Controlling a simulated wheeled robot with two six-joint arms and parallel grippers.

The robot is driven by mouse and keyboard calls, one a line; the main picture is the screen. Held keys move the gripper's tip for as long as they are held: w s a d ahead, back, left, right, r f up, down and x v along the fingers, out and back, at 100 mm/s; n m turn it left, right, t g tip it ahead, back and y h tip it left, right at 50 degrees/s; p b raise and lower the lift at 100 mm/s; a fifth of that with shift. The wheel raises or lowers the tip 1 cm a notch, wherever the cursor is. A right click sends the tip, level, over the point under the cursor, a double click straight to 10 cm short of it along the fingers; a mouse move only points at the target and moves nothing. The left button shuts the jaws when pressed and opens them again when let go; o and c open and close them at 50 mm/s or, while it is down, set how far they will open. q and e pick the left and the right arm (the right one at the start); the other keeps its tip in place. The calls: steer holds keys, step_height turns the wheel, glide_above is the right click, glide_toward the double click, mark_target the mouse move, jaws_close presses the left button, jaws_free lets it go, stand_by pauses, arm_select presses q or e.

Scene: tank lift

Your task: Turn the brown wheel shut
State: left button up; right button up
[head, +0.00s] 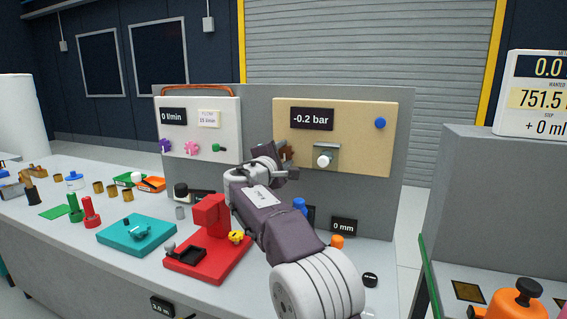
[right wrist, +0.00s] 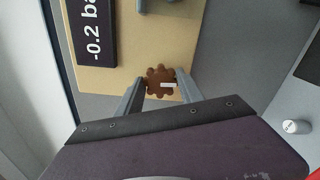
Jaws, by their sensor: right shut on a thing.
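The brown wheel (head: 287,152) is a small lobed handwheel on the tan panel (head: 352,120), below the "-0.2 bar" display (head: 311,118). In the head view it is partly hidden behind my right gripper (head: 281,167). In the right wrist view the wheel (right wrist: 158,88) shows between the two grey fingers of my right gripper (right wrist: 160,78), which is shut on it. A white mark on the wheel points right in that view. My left gripper is out of view.
A white knob (head: 324,160) in a metal bracket sits right of the wheel, with a blue knob (head: 380,123) higher up. The white panel (head: 198,112) at left reads 0 l/min. A red stand (head: 210,214) and teal plate (head: 136,237) are on the bench below.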

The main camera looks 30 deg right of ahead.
steer(key=shift+f+m+b, duration=0.15)
steer(key=shift+m+b, duration=0.15)
steer(key=shift+m, duration=0.2)
steer(key=o, duration=1.4)
steer(key=shift+s, duration=0.1)
steer(key=b+v, duration=0.1)
steer(key=v, duration=0.8)
